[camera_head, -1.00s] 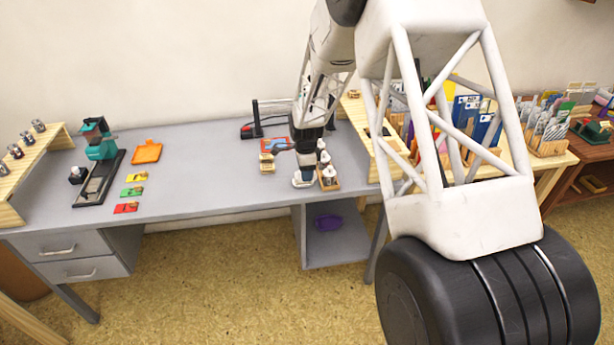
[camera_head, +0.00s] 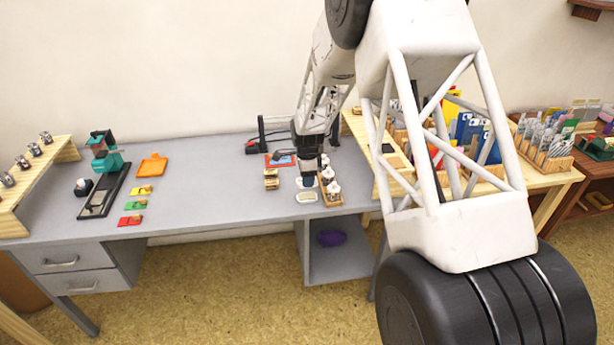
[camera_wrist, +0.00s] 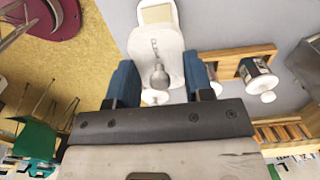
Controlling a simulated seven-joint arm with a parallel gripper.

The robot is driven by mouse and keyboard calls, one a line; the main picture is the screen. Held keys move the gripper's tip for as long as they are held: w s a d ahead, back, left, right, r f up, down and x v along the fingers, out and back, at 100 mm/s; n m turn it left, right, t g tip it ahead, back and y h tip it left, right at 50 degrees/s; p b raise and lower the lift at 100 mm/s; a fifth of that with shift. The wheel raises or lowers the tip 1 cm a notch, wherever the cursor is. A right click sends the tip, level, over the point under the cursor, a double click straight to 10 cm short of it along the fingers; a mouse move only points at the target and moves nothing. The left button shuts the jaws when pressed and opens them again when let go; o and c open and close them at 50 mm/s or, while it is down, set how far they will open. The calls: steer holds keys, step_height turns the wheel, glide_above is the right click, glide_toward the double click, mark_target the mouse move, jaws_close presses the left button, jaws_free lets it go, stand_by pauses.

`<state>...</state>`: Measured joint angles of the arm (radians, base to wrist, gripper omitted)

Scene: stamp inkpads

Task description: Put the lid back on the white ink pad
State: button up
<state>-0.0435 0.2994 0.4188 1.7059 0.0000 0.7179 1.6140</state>
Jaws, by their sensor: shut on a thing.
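The white ink pad (camera_head: 306,197) lies on the grey desk, its pale pad surface showing. In the wrist view the white ink pad (camera_wrist: 157,13) is at the top, just beyond the lid. The white lid (camera_wrist: 143,45) has a grey knob and sits between my two blue fingers. In the head view the lid (camera_head: 304,183) is partly hidden under my gripper (camera_head: 308,180), behind the pad. My gripper points down and is shut on the lid. I cannot tell whether the lid touches the desk.
A wooden rack with white-topped stamps (camera_head: 331,187) stands close to the right of the pad. A small wooden block (camera_head: 271,180) is to the left. Yellow, green and red pads (camera_head: 133,204) lie farther left. The desk between is clear.

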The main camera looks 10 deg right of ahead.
mark_target(307, 196)
steer(key=shift+f, duration=2.8)
steer(key=shift+f, duration=0.2)
stand_by(0.8)
steer(key=o, duration=1.4)
steer(key=shift+r, duration=3.5)
jaws_close()
